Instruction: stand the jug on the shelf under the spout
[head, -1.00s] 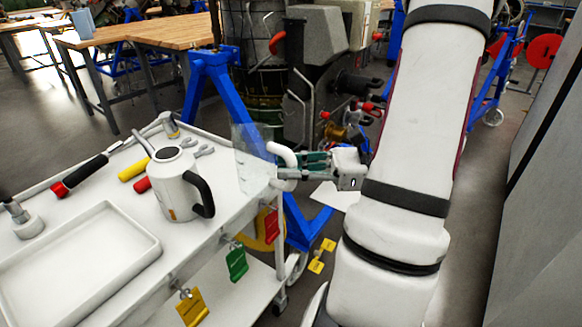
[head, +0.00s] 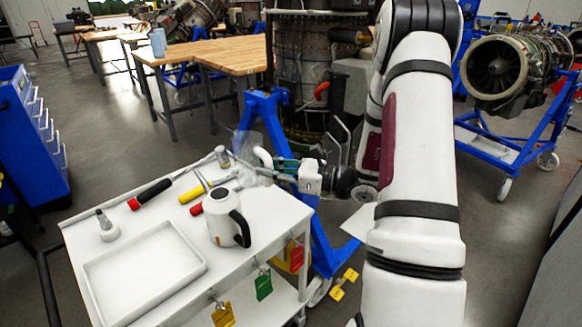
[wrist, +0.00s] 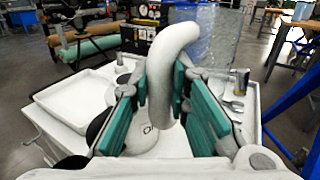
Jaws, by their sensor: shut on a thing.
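The jug (head: 247,147) has a clear, see-through body and a thick white curved handle. My gripper (head: 280,169) is shut on this handle, at the far right corner of the white cart in the head view. In the wrist view the handle (wrist: 172,60) stands between the green finger pads, with the clear body (wrist: 213,38) beyond. I cannot tell how far the jug is above the cart top. A grey machine (head: 352,90) with a red lever (head: 321,91) stands behind, partly hidden by my arm. I cannot make out a spout or shelf.
The cart (head: 70,232) holds a white can with a black handle (head: 222,220), an empty tray (head: 145,275) and several tools. A blue stand (head: 262,108) rises behind it. Coloured tags (head: 263,286) hang from its side. A wooden table (head: 230,52) stands behind.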

